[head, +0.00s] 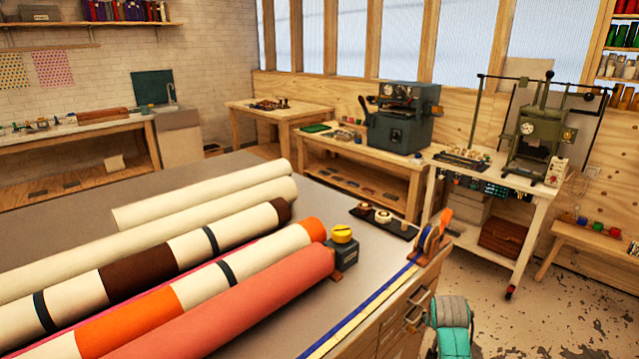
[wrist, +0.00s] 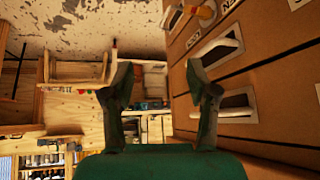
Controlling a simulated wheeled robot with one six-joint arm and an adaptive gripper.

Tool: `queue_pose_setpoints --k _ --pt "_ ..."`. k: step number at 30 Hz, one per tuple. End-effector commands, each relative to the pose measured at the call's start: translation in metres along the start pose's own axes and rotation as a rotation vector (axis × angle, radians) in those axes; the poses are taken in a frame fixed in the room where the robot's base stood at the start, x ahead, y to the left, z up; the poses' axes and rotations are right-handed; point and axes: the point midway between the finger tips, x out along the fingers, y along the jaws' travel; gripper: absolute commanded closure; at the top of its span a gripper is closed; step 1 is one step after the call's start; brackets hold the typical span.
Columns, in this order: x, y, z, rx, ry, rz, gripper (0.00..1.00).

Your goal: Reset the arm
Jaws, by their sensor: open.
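My gripper (wrist: 158,68) shows in the wrist view with its two dark green fingers spread apart. It is open and nothing is between the fingers. The wrist view is turned sideways, with brown drawer fronts (wrist: 245,80) close on the right of the fingers. In the head view a teal and grey part of my arm shows at the bottom right, beside the drawer side of the big table (head: 240,165). The fingers are not visible in the head view.
Several long rolls, including a coral roll (head: 240,300), lie on the table. A black and yellow device (head: 342,246) and a tape dispenser (head: 430,240) stand near its edge. A white bench (head: 530,215) with a press stands beyond open, paint-flecked floor (head: 560,310).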

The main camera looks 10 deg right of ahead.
Motion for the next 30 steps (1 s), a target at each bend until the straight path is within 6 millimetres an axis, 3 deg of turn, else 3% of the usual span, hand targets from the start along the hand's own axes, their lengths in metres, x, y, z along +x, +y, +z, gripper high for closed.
queue_pose_setpoints --k 6,14,23,30 --pt "0.014 0.001 0.082 -0.058 0.046 -0.049 0.42" --pt "0.006 0.007 0.18 -0.127 0.125 -0.119 0.42" --pt "-0.033 0.024 0.281 -0.196 0.217 -0.197 0.42" --pt "-0.084 0.042 0.346 -0.241 0.292 -0.257 0.42"
